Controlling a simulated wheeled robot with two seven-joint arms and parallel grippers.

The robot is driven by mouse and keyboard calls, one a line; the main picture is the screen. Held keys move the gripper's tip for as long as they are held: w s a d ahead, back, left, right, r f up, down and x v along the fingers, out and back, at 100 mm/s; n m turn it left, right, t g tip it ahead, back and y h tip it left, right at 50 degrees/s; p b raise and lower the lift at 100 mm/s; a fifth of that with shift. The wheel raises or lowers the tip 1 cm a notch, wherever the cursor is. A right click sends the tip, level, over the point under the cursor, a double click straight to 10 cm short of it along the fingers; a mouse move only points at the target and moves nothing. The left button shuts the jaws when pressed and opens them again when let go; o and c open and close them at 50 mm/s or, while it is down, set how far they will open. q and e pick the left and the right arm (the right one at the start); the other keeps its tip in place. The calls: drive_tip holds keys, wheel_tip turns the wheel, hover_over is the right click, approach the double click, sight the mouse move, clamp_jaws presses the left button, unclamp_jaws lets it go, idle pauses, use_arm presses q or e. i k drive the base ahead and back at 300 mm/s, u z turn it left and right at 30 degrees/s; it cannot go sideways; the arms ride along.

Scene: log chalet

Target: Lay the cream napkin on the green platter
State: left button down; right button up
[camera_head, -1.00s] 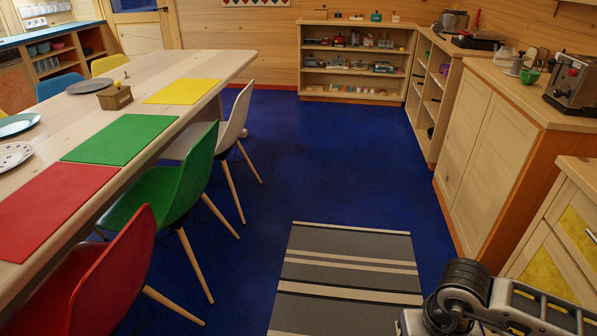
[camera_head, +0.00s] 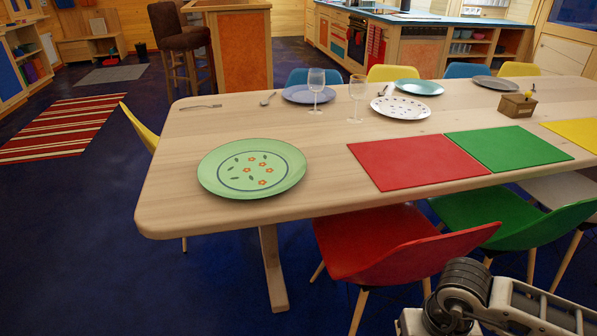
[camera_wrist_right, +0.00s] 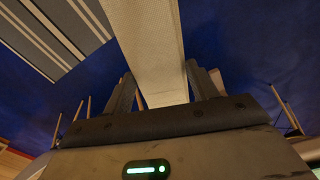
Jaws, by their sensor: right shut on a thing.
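The green platter (camera_head: 252,168), with orange flowers and leaves, lies flat and bare on the near left end of the wooden table (camera_head: 330,188). The cream napkin (camera_wrist_right: 156,50) shows in the right wrist view as a long pale strip running up from between the fingers. My right gripper (camera_wrist_right: 160,92) is shut on it, with the blue floor behind. In the head view only part of my right arm shows, at the bottom right, well apart from the platter; the gripper and napkin are out of that view. My left gripper is not in view.
Red (camera_head: 418,161) and green (camera_head: 508,149) mats lie right of the platter. Wine glasses (camera_head: 316,90), plates and cutlery stand farther back. A red chair (camera_head: 395,242) and a green chair (camera_head: 510,218) line the near side.

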sight(252, 169)
drive_tip(key=u, duration=0.9)
drive_tip(key=i, duration=0.45)
drive_tip(key=u, duration=0.05)
